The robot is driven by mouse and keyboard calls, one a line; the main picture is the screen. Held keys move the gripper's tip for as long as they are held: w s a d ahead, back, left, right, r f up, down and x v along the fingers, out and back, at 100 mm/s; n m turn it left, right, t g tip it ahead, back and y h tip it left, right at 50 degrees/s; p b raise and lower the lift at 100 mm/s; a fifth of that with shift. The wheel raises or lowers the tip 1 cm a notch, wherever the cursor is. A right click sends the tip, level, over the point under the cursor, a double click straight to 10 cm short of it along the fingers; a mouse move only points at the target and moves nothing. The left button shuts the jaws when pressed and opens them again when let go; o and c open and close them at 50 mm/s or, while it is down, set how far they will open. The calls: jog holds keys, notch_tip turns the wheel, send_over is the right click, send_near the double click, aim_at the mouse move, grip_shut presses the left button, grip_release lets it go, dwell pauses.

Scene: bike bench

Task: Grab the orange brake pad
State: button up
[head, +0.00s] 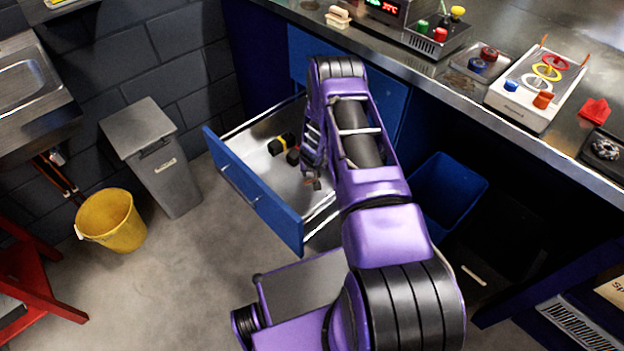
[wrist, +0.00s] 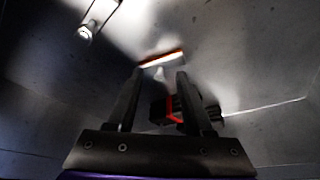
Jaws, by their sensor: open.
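My gripper (wrist: 157,75) is open, with its two dark fingers apart and pointing into the open drawer (head: 252,192). In the wrist view, a thin bar with a glowing orange-white edge (wrist: 161,59) lies just beyond the fingertips. A dark block with an orange-red band (wrist: 171,112) shows between and behind the fingers, partly hidden by the right one. I cannot tell for sure which of these is the orange brake pad. In the head view, a black block with a yellow band (head: 281,144) and a dark reddish piece (head: 293,156) lie in the drawer, left of my gripper (head: 315,183).
A small metallic cylinder (wrist: 86,32) lies at upper left in the wrist view. The drawer's blue front and metal walls surround my gripper. The bench (head: 460,85) above holds trays and parts. A blue bin (head: 446,190), yellow bucket (head: 111,221) and grey bin (head: 165,180) stand nearby.

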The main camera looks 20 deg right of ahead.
jog(key=shift+w+f, duration=0.15)
jog(key=shift+f, duration=0.1)
grip_shut()
jog(key=shift+r, duration=0.1)
